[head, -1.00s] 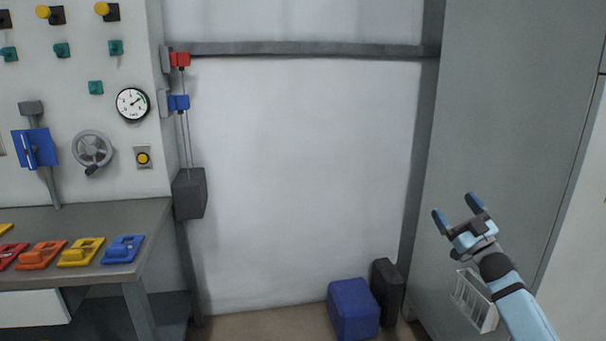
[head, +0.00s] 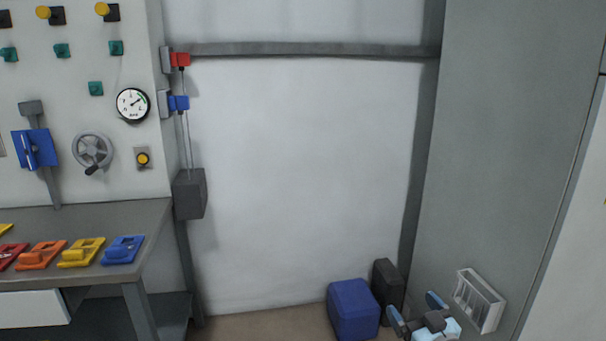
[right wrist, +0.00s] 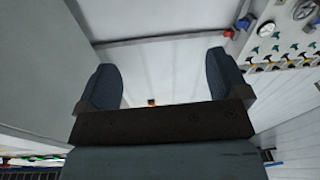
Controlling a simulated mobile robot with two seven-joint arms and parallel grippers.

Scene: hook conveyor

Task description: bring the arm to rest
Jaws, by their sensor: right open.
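My right gripper (head: 416,308) is at the bottom of the head view, low and right of centre. Its two blue-tipped fingers are apart with nothing between them. In the right wrist view the two dark fingers (right wrist: 164,80) stand wide apart, with pale wall and a grey rail beyond them. Most of the right arm is below the head view's edge. My left gripper does not show.
A blue box (head: 353,310) and a black case (head: 387,288) stand on the floor just left of the gripper. A white vent (head: 480,300) is on the grey cabinet (head: 510,150) at right. A workbench (head: 150,215) stands at left. The middle wall is clear.

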